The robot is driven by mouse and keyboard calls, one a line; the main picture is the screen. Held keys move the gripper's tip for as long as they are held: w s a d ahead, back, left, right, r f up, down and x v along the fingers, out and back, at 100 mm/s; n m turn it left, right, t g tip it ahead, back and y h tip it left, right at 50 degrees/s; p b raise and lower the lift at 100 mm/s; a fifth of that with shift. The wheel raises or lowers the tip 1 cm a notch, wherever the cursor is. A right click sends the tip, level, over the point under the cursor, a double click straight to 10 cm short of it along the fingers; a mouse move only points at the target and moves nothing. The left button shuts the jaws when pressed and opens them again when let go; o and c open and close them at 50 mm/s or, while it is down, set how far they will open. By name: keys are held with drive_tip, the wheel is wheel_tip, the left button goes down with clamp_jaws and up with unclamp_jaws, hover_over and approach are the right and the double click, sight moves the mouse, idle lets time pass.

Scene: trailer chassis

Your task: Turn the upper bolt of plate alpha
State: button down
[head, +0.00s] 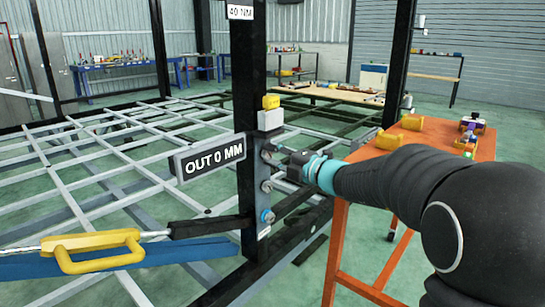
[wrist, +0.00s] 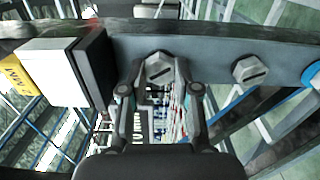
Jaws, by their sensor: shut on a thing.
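Plate alpha appears as a grey plate (head: 257,200) on the black upright post in the head view and as a grey strip (wrist: 210,50) across the wrist view. The upper bolt (wrist: 159,68), a hex head with a dark slot, sits between the two fingers of my gripper (wrist: 160,90). The gripper is shut on its head. In the head view my gripper (head: 276,151) reaches the plate from the right, and the fingers largely hide the upper bolt. A second slotted hex bolt (wrist: 250,69) is lower on the plate, apart from the fingers.
A white block (wrist: 60,72) with a yellow part sits beside the upper bolt, close to the fingers. An "OUT 0 MM" sign (head: 209,157) stands left of the post. An orange table (head: 440,148) stands right, behind my arm.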

drive_tip(key=shift+d+f+m, duration=0.15)
drive_tip(key=shift+m, duration=0.25)
drive_tip(key=c, duration=0.8)
unclamp_jaws()
drive_tip(key=shift+d, duration=0.15)
drive_tip(key=shift+c, duration=0.2)
drive_tip(key=shift+a, duration=0.2)
drive_tip(key=v, duration=1.2)
